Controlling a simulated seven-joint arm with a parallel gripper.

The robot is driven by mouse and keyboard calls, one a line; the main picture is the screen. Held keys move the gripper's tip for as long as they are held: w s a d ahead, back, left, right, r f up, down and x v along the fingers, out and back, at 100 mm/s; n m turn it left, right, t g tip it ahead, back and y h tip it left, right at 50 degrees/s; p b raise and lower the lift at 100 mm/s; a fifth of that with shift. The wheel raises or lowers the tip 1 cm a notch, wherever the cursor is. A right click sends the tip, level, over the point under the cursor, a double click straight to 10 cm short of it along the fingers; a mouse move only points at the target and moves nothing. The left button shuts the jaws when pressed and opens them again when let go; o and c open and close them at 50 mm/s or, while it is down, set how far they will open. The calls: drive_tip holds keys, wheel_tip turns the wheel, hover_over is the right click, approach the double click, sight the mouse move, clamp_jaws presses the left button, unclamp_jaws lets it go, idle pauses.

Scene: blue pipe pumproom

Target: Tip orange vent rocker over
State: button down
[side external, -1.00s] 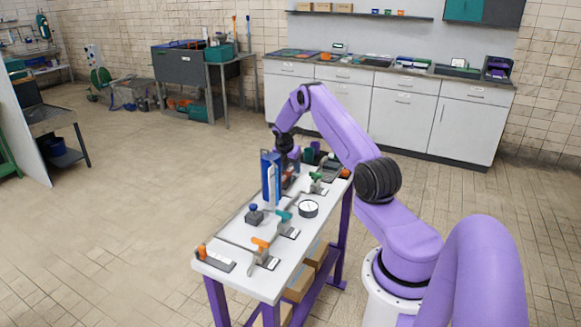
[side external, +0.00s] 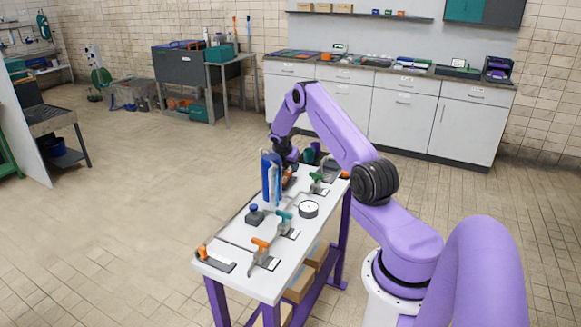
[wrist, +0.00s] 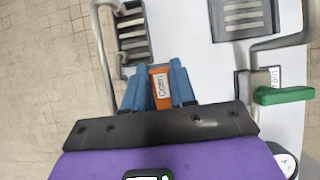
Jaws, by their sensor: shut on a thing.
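An orange rocker (wrist: 160,86) with a white label that appears to read "Open" lies between the two blue fingers of my gripper (wrist: 160,82) in the wrist view. The fingers are shut on it, one on each side. In the side view, orange (side external: 288,172) shows below my wrist at the far part of the white table. The fingertips there are largely hidden behind a blue upright object (side external: 270,178). How far the rocker is tilted is hard to tell.
A green lever (wrist: 284,95) and grey pipe stand right of my gripper. A slotted dark plate (wrist: 133,32) lies beyond it on the left. A round gauge (side external: 308,209), teal lever (side external: 285,215) and orange lever (side external: 261,244) stand nearer on the table.

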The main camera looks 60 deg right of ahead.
drive_tip(key=c, duration=0.9)
unclamp_jaws()
drive_tip(key=shift+r, duration=0.25)
wheel_tip(320, 180, up, 2)
drive_tip(key=shift+r, duration=0.15)
drive_tip(key=s+a+r, duration=0.9)
drive_tip(key=s+r, duration=0.1)
drive_tip(key=shift+s+a, duration=0.1)
drive_tip(key=shift+a, duration=0.25)
drive_tip(key=shift+r, duration=0.1)
